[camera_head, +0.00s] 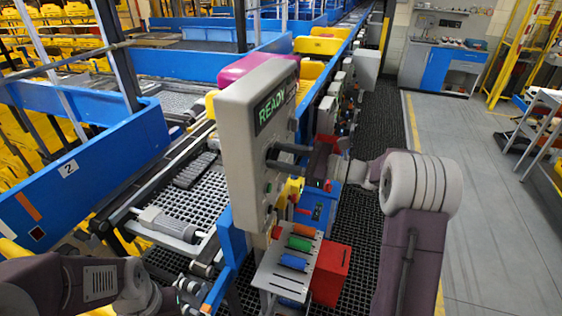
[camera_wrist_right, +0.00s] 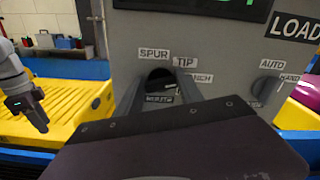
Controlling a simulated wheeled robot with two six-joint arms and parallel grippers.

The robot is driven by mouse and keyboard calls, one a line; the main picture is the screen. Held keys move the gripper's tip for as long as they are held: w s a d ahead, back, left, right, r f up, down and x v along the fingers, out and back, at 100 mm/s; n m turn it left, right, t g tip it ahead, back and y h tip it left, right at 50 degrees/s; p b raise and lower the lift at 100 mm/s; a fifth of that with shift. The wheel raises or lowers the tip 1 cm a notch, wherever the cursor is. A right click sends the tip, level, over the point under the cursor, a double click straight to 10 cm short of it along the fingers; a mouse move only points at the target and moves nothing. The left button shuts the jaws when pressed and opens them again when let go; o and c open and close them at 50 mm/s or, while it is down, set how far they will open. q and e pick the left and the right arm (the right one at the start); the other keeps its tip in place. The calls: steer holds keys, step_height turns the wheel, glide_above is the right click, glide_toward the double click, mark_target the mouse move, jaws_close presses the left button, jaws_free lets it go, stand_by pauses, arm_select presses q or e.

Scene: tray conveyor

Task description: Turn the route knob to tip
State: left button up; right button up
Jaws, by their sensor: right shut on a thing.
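The grey control box (camera_head: 240,160) stands upright at the conveyor side with a lit READY display (camera_head: 270,108). In the right wrist view its panel shows the route knob (camera_wrist_right: 160,76), dark and round, with the labels SPUR, TIP (camera_wrist_right: 185,62) and a partly covered one ending in NCH around it. My right gripper (camera_head: 283,158) reaches the panel from the right and is shut on the route knob. The gripper hides the knob's lower part, so its exact pointing is unclear. My left gripper (camera_head: 192,297) is low at the left, apart from the box; its jaws are unclear.
A second knob (camera_wrist_right: 263,87) marked AUTO and HAND sits right of the route knob. Below the box are a small rack (camera_head: 290,262) with coloured cylinders and a red bin (camera_head: 331,274).

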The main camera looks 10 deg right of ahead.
steer(key=shift+s+a+f+n+b, duration=0.1)
steer(key=shift+f+n+b, duration=0.05)
steer(key=shift+n+b, duration=1.9)
steer(key=shift+f+n+b, duration=0.1)
steer(key=shift+n+b, duration=1.15)
steer(key=shift+b, duration=1.5)
steer(key=o, duration=1.4)
steer(key=shift+r, duration=0.1)
